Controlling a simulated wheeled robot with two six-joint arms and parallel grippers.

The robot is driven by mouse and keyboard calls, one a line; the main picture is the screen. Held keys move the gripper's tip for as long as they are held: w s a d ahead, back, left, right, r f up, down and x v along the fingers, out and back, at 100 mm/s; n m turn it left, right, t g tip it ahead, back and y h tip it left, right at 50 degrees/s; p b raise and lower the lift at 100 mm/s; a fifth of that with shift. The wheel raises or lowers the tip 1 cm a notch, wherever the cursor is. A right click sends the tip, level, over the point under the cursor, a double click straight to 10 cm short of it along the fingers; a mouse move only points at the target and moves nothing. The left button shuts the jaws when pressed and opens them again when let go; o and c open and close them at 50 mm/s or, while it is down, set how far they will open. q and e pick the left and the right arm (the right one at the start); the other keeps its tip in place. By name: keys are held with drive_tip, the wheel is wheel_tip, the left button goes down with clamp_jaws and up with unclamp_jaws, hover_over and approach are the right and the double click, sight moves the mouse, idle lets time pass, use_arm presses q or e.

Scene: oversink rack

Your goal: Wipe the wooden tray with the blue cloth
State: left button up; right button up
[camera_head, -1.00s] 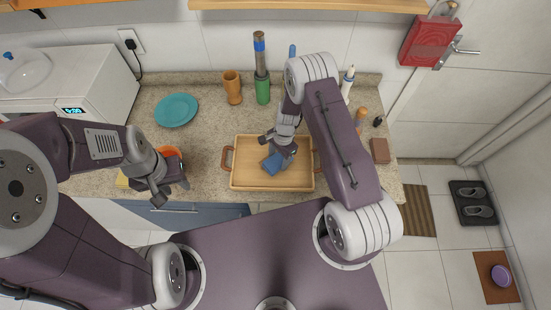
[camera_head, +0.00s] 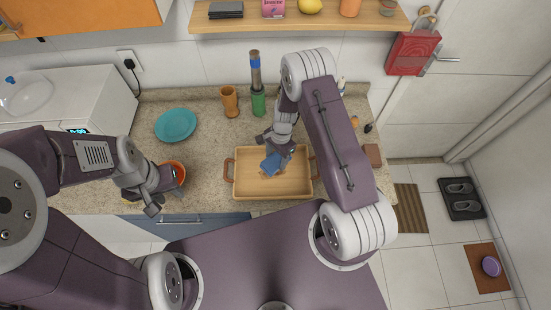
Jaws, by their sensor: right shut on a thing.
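The wooden tray (camera_head: 300,187) lies on the counter, with a brown handle at each end. My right gripper (camera_head: 277,151) is over the tray, shut on the blue cloth (camera_head: 271,164). The cloth hangs below the fingers over the tray's middle; I cannot tell whether it touches the tray floor. Small darker brown marks (camera_head: 266,177) show just in front of the cloth. The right arm hides part of the tray's right end. My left gripper (camera_head: 167,200) is open and empty at the counter's front edge, left of the tray.
An orange bowl (camera_head: 175,171) is right behind my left gripper. A teal plate (camera_head: 176,125) lies further back. A brown cup (camera_head: 229,101) and a green holder (camera_head: 258,103) stand behind the tray. A wooden shelf (camera_head: 300,24) hangs above.

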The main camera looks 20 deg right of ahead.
drive_tip(key=shift+d, duration=0.2)
drive_tip(key=shift+f, duration=0.15)
